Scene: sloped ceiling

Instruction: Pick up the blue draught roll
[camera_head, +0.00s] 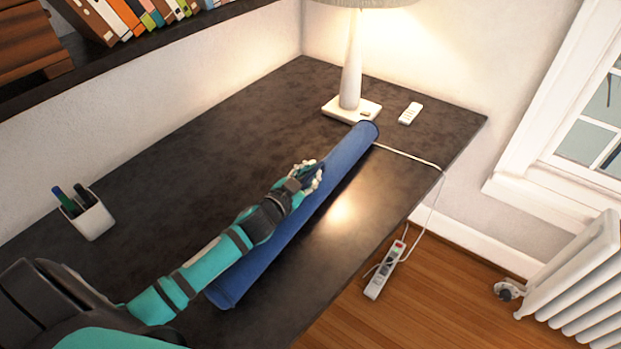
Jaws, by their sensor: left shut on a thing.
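The blue draught roll (275,246) is a long blue cylinder. It runs diagonally over the dark table (190,165), from near the lamp base down to the lower middle of the picture. My left gripper (315,177) is shut on the roll near its middle, from the left side. My arm and gripper hide part of the roll's left side. I cannot tell whether the roll touches the table or is slightly above it. My right gripper is not in view.
A lit lamp (351,75) stands close to the roll's far end, with a white remote (410,113) beside it. A white cable (420,160) runs over the table edge to a power strip (385,270). A pen cup (88,215) stands left. A bookshelf (150,45) hangs above.

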